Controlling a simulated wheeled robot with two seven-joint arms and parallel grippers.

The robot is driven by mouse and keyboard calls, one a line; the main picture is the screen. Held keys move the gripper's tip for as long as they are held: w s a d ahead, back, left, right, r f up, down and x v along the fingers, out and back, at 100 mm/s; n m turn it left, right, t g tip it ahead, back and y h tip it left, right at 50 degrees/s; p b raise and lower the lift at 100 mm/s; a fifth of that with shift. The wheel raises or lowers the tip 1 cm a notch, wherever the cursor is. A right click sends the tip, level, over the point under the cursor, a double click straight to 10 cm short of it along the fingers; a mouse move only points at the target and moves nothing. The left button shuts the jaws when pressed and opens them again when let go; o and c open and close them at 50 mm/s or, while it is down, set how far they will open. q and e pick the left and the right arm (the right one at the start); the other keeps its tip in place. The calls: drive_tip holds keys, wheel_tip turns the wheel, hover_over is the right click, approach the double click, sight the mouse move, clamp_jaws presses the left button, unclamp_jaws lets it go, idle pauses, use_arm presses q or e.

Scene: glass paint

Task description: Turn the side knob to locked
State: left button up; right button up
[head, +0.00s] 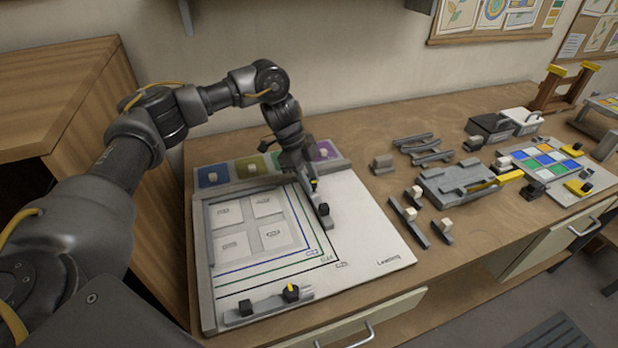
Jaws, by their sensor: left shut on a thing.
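A pale board (375,225) lies on the bench with white tiles and coloured corner lines on it. A grey side rail (327,222) runs along the right of the tile area, with a black block (323,209) on it. The side knob (314,184), dark with a yellow mark, is at the rail's far end. My left gripper (309,179) points down at this knob and is shut on it, partly hiding it. I cannot tell which way the knob points. My right gripper is not in view.
A front rail (265,305) on the board carries a black block and another yellow-marked knob (291,292). A strip of coloured pads (225,175) lies along the back. Grey fixtures (455,185) and a colour tile tray (550,165) stand to the right. A wooden cabinet (95,75) borders the left.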

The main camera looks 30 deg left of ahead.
use_arm(q)
drive_tip(key=m+p, duration=0.1)
drive_tip(key=m+g+p, duration=0.1)
drive_tip(key=m+p, duration=0.2)
drive_tip(key=shift+w+r+m+g, duration=0.15)
drive_tip(key=shift+r+m+g, duration=0.15)
drive_tip(key=shift+g, duration=0.1)
drive_tip(key=m+p, duration=0.1)
drive_tip(key=m, duration=0.1)
drive_tip(key=shift+w+f+m+g+y+p, duration=0.1)
drive_tip(key=shift+m+g+y+p, duration=0.3)
drive_tip(key=m, duration=0.2)
drive_tip(key=shift+d+f+m+g+y, duration=0.1)
drive_tip(key=shift+f+m+g+y, duration=0.05)
drive_tip(key=shift+m+g+y, duration=0.2)
drive_tip(key=m+g+y+b, duration=0.1)
drive_tip(key=m, duration=0.3)
drive_tip(key=shift+w+d, duration=0.1)
drive_tip(key=shift+m+g+y, duration=0.25)
drive_tip(key=shift+m+y, duration=0.5)
drive_tip(key=shift+m, duration=1)
drive_tip(key=shift+d+m, duration=0.1)
drive_tip(key=shift+m, duration=0.2)
drive_tip(key=o, duration=1)
drive_tip(key=shift+c, duration=0.2)
